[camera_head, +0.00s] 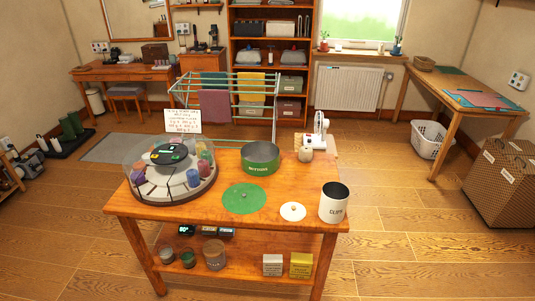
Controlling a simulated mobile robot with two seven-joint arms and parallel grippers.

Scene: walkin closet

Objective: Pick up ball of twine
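I cannot single out the ball of twine for certain. A small beige rounded thing (305,154) stands at the back right of the wooden table, in front of a white upright device (317,136); it may be the twine, but it is too small to tell. A larger tan cylinder-like thing (214,254) stands on the table's lower shelf beside two small jars (177,257). Neither of my grippers is in view.
The wooden table (286,227) bears a domed round carousel (170,172), a green tin (260,158), a flat green disc (243,198), a white lid (292,212) and a white canister (334,203). A drying rack (236,82) stands behind.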

